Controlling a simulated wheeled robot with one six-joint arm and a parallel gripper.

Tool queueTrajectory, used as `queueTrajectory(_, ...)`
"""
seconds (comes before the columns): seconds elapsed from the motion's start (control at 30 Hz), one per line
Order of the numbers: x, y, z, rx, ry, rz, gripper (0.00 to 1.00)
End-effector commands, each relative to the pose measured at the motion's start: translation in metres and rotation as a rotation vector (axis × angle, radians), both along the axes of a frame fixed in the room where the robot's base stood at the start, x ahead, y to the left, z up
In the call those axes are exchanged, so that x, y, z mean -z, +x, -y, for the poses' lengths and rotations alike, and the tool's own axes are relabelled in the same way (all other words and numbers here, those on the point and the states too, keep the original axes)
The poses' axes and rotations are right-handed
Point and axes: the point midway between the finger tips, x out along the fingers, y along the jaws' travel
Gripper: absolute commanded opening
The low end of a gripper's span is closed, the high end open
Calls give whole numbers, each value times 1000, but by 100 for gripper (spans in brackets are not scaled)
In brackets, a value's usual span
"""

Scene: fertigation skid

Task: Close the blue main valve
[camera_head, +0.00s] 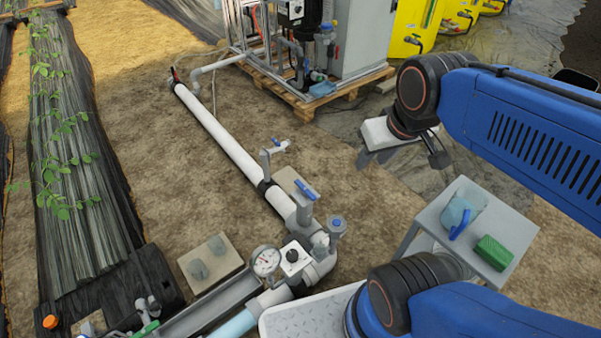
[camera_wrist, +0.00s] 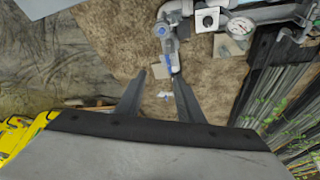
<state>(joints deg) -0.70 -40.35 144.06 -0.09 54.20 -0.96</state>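A blue lever handle (camera_head: 305,190) sits on top of a grey valve on the thick white pipe, pointing roughly along the pipe. In the wrist view a blue lever (camera_wrist: 168,62), likely the same one, shows just beyond the fingertips, nearer the right finger. My gripper (camera_head: 377,160) is to the right of the valve and higher up, apart from it. In the wrist view its two fingers (camera_wrist: 160,80) are spread, with nothing between them. A round blue knob (camera_head: 337,222) stands nearer.
A pressure gauge (camera_head: 266,260) and a dark-knobbed white box (camera_head: 293,257) crowd the near pipe fittings. A grey stand (camera_head: 432,222) with a jug and green sponge is right. A white pipe (camera_head: 225,138) runs back toward the skid on a pallet. Bare soil lies around.

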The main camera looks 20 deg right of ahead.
Motion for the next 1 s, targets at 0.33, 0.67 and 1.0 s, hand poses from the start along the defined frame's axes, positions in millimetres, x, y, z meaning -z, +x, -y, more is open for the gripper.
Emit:
queueTrajectory(0.33,15,63,-9,-67,-17,-81,34)
queueTrajectory(0.67,43,122,-19,-131,-31,-152,34)
queueTrajectory(1.0,86,178,-33,-198,-45,-226,34)
